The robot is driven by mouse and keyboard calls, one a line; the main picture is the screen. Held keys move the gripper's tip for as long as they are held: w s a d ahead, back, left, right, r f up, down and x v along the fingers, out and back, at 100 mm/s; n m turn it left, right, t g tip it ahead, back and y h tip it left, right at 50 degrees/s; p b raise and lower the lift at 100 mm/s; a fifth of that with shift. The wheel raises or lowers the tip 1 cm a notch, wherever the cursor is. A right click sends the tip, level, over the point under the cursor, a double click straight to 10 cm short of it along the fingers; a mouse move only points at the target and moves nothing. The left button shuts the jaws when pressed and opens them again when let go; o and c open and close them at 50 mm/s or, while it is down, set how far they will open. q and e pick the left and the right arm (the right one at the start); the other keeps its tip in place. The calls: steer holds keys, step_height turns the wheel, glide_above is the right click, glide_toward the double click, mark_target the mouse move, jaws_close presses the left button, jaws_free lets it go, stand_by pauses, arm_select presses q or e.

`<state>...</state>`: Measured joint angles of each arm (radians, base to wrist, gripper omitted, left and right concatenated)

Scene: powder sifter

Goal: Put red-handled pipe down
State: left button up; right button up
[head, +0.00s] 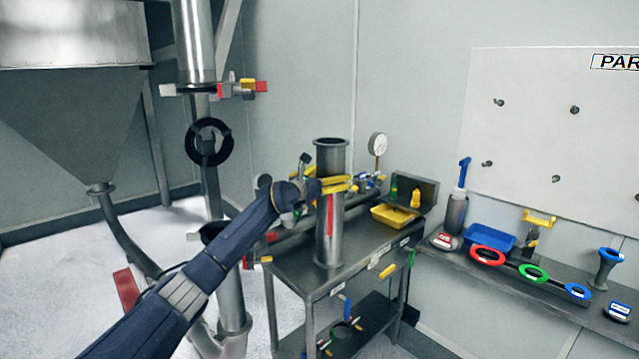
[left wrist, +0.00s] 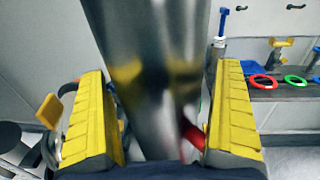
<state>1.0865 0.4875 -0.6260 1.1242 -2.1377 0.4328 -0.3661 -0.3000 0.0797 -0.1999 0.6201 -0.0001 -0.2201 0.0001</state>
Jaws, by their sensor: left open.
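The red-handled pipe (head: 331,235) is a grey metal cylinder with a flanged top and a red handle on its side. It stands upright on the metal cart (head: 345,267). My left gripper (head: 336,186) has its yellow-padded fingers around the pipe's middle. In the left wrist view the pipe (left wrist: 155,60) rises between the two pads of my left gripper (left wrist: 158,118). A gap shows beside each pad, so the jaws are open and not closed on the pipe. The red handle (left wrist: 193,135) is by the right pad. My right gripper is not in view.
The cart also holds a yellow bin (head: 393,216) and a pressure gauge (head: 378,145). A wall shelf at right carries a blue tray (head: 490,236) and red, green and blue rings. A large hopper (head: 75,120) stands at left. The cart's front right top is mostly clear.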

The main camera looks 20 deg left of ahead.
arm_select(q)
steer(key=v, duration=1.2)
steer(key=shift+f, duration=0.1)
stand_by(1.1)
